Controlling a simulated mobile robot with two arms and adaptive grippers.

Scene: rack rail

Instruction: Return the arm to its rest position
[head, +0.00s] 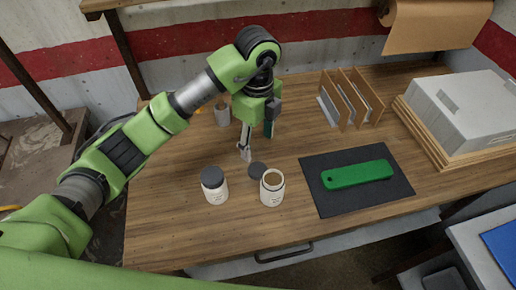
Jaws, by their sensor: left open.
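My left arm reaches in from the left in the head view, green with dark joints. Its left gripper (245,152) points down over the middle of the wooden table (300,226), behind the jars. It is open and I see nothing held in it. A white jar with a dark lid (214,186) stands in front of it to the left. My right gripper is not in view.
A green bar (357,174) lies on a black mat (322,201) at right. A wooden rack (350,98) holds panels at the back. A grey cup (222,114) stands partly behind my arm. A grey box (464,112) sits far right. The table's front left is clear.

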